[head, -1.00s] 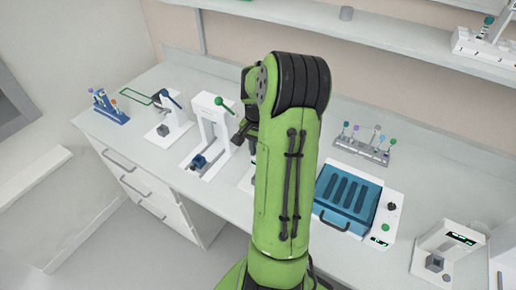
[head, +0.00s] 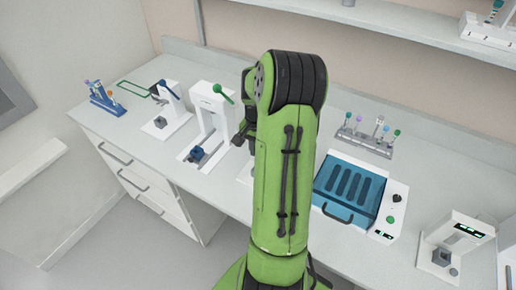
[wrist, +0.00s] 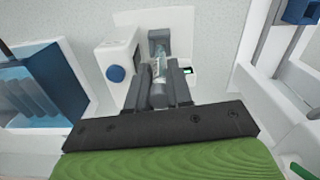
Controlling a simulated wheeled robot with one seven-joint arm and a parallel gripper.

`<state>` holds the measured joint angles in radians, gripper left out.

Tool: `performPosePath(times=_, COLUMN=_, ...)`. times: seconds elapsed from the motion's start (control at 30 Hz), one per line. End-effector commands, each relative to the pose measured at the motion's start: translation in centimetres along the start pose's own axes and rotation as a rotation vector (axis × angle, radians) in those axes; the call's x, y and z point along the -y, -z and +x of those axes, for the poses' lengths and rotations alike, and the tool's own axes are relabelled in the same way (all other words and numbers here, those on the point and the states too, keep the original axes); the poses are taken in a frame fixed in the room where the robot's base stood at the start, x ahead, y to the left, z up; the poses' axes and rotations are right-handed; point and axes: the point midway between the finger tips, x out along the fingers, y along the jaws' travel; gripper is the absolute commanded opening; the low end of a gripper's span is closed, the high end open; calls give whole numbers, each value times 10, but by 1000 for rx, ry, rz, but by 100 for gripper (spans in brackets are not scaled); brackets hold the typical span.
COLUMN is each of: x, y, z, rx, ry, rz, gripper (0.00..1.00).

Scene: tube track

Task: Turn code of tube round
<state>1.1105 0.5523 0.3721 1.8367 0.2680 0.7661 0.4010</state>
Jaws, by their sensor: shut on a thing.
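In the wrist view the two dark fingers of my gripper (wrist: 160,88) are shut on a clear tube (wrist: 160,68). The tube has a pale, slightly teal look, and no code can be read on it. It stands at a grey holder (wrist: 158,42) on a white device (wrist: 125,58) with a blue knob (wrist: 115,74) and a small green display (wrist: 188,71). I cannot tell whether the tube's end sits inside the holder. In the head view my green arm hides the fingers, the tube and most of this device.
A blue-lidded device (head: 350,190) stands close by, and it also shows in the wrist view (wrist: 35,85). A tall white stand with a green-knobbed lever (head: 207,110) is on the other side. A tube rack (head: 365,140) stands behind, and a blue rack (head: 106,100) at far left.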

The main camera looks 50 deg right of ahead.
Motion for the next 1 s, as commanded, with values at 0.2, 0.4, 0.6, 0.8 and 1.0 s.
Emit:
performPosePath(times=0.2, x=0, y=0, z=12, rx=0, ry=0, rz=0, gripper=2)
performPosePath(times=0.4, x=0, y=0, z=21, rx=0, ry=0, rz=0, gripper=2)
performPosePath(times=0.6, x=0, y=0, z=31, rx=0, ry=0, rz=-1, gripper=2)
performPosePath(times=0.8, x=0, y=0, z=37, rx=0, ry=0, rz=0, gripper=2)
performPosePath(times=1.0, x=0, y=0, z=36, rx=0, ry=0, rz=-2, gripper=2)
